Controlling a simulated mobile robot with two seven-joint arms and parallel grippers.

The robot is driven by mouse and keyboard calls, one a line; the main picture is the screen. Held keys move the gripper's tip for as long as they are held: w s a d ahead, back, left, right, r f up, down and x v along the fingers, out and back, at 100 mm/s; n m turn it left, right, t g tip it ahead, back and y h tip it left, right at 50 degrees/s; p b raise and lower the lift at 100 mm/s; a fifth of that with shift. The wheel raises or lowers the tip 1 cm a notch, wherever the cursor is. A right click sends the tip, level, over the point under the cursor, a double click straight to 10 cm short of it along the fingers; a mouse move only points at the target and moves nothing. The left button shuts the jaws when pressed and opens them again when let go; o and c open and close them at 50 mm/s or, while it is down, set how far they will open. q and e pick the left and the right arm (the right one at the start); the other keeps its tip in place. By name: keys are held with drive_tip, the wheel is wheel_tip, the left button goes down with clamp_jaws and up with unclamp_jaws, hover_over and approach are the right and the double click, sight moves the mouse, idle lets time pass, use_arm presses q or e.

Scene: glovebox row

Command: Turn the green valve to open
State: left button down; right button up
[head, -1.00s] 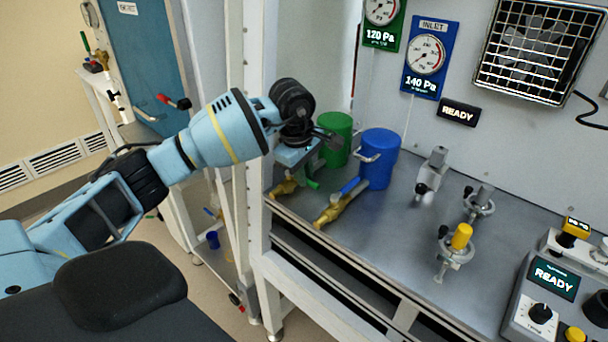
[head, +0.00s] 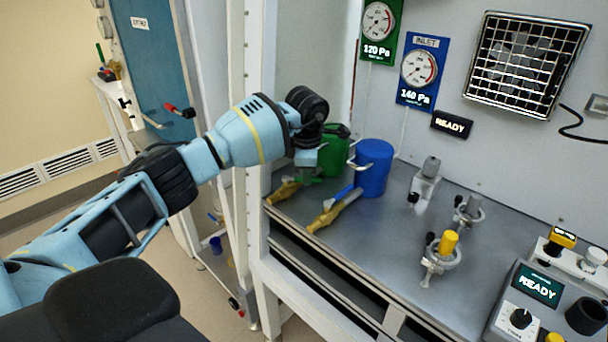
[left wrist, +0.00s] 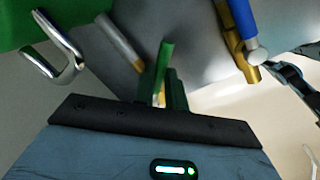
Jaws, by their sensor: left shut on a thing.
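The green valve has a brass body (head: 284,191) at the front left edge of the metal bench, below the green canister (head: 332,158). Its green handle (left wrist: 166,57) stands between my left gripper's fingers in the left wrist view. My left gripper (head: 305,172) is shut on this handle; the wrist partly hides the grip in the head view. The blue-handled valve (head: 332,211) is to its right, in front of the blue canister (head: 373,168); it also shows in the left wrist view (left wrist: 240,40). My right gripper is not in view.
A white post (head: 256,120) stands close to the left of my gripper. A green 120 Pa gauge (head: 379,30) and a blue 140 Pa gauge (head: 419,70) hang on the back wall. Clamp fixtures (head: 441,256) stand to the right. The bench front middle is clear.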

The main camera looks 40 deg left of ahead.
use_arm(q)
drive_tip(key=n, duration=0.1)
drive_tip(key=w+a+n, duration=0.1)
drive_tip(key=n, duration=0.2)
drive_tip(key=shift+w+a+n+g+y, duration=0.2)
drive_tip(key=shift+w+n+g+y, duration=0.1)
drive_tip(key=shift+w+n, duration=0.1)
drive_tip(key=n, duration=0.1)
drive_tip(key=a+n, duration=0.1)
drive_tip(key=n, duration=0.1)
drive_tip(key=shift+w+a, duration=0.15)
drive_tip(key=shift+w, duration=0.25)
drive_tip(key=shift+w+a+n+g+b, duration=0.15)
drive_tip(key=shift+a+n+g+b, duration=0.3)
drive_tip(key=shift+n, duration=0.55)
drive_tip(key=c, duration=1.4)
unclamp_jaws()
drive_tip(key=shift+a, duration=0.1)
drive_tip(key=shift+c, duration=0.2)
wheel_tip(320, 180, up, 8)
drive_tip(key=d, duration=0.1)
drive_tip(key=shift+d+f, duration=0.2)
drive_tip(key=shift+d, duration=0.1)
